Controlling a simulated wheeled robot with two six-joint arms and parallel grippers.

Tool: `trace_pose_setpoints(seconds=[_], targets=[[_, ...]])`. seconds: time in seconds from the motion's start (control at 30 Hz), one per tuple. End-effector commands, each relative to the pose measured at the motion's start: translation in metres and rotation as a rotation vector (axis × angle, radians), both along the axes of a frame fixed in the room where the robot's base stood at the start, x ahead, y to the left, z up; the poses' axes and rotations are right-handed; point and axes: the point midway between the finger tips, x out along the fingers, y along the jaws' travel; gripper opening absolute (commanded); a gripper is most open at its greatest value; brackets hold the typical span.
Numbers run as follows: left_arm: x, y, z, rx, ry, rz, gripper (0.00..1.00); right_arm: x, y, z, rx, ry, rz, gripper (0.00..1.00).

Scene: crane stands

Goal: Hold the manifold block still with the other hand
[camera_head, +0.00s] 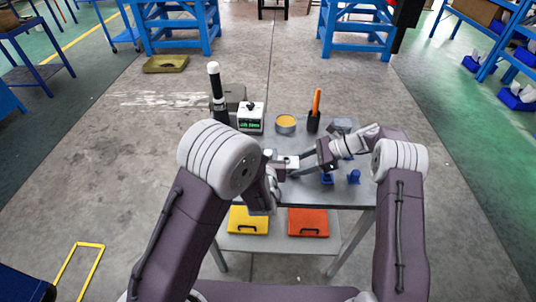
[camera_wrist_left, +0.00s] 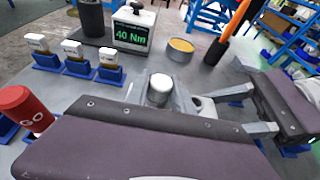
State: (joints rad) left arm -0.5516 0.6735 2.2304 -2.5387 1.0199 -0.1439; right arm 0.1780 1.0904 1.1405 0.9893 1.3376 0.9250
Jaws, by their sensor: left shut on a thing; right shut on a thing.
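The manifold block (camera_head: 291,161) is a small pale grey metal piece above the middle of the table. In the left wrist view its ring-like end (camera_wrist_left: 206,106) shows. My right gripper (camera_head: 300,164) comes in from the right, its two fingers on either side of the block, shut on it. My left gripper (camera_head: 272,163) is at the block's left side. In the left wrist view a white-topped metal cylinder (camera_wrist_left: 160,88) stands upright at my left gripper, which appears shut on it. The left gripper's purple body hides the lower part, so the exact contact is unclear.
On the table stand a tester (camera_head: 251,117) reading 40 Nm, a yellow-filled tin (camera_head: 286,124) and an orange-handled tool (camera_head: 316,103) in a dark holder. A red GO gauge (camera_wrist_left: 24,108) and several blue stands are at the left. Yellow (camera_head: 249,220) and red (camera_head: 308,222) trays lie below.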

Motion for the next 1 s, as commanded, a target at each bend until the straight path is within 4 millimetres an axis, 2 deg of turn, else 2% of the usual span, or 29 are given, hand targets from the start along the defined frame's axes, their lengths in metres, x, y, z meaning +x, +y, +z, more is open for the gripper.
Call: trace_pose_setpoints(seconds=[0.3,0.67,0.9,1.0], targets=[[0.0009,-0.0017,0.0022,-0.002,-0.005,0.284,0.00,-0.0005,-0.0003,-0.0001,-0.001,0.001,0.002,0.00],[0.0017,-0.0009,0.0027,-0.002,-0.008,0.334,0.00,-0.0009,-0.0001,-0.0005,-0.001,0.002,0.002,0.00],[0.0010,-0.0013,0.0012,-0.002,-0.004,0.641,0.00,-0.0012,-0.0004,-0.0007,-0.002,0.002,0.003,0.00],[0.0013,-0.0002,0.0021,-0.001,-0.006,0.720,0.00,-0.0013,-0.0004,-0.0008,-0.002,0.002,0.003,0.00]])
